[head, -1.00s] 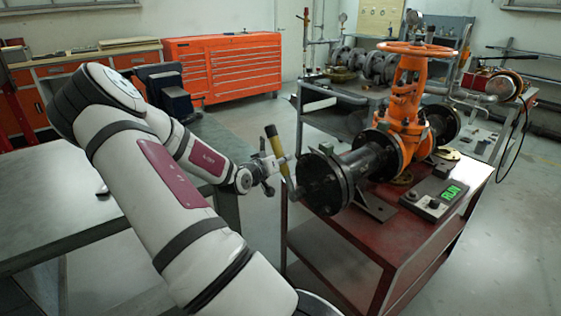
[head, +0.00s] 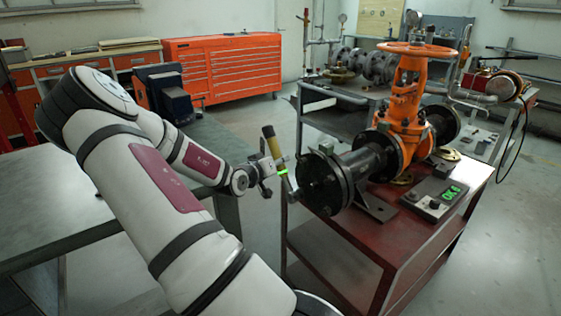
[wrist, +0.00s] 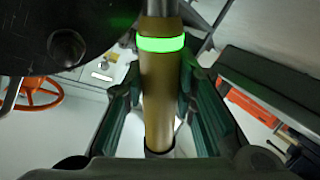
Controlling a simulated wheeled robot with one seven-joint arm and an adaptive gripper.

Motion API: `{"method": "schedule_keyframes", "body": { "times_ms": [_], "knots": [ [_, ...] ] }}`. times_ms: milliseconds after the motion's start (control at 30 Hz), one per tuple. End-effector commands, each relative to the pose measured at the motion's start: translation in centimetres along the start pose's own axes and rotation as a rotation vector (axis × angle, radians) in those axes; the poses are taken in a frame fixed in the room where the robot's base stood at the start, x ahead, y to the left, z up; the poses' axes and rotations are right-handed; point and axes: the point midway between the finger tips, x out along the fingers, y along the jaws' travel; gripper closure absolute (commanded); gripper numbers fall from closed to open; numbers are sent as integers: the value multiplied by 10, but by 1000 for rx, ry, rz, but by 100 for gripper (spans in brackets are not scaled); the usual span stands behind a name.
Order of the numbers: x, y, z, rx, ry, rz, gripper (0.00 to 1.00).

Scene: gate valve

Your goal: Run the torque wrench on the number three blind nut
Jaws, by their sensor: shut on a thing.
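The torque wrench (head: 270,140) has a tan handle with a ring glowing green and stands tilted at the left of the black blind flange (head: 322,190). Its lower end reaches the flange's left edge; which nut it sits on is hidden. My gripper (head: 268,174) is shut on the wrench handle. In the wrist view the handle (wrist: 158,100) runs between the two fingers, with the green ring beyond them. A dark nut (wrist: 67,47) shows on the flange at upper left there. The control box (head: 433,198) has a lit green display that seems to read OK.
The orange gate valve (head: 403,125) with its handwheel stands on the red cart (head: 345,262), right of the flange. A grey table (head: 60,205) is at left. An orange tool cabinet (head: 225,68) stands behind. Floor is open between the cabinet and the cart.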

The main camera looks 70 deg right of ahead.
Motion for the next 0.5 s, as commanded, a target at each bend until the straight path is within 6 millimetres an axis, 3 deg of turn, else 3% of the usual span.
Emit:
{"method": "schedule_keyframes", "body": {
  "times_ms": [500],
  "knots": [
    [-22, -11, -2, 2, 5, 1, 100]
  ]
}}
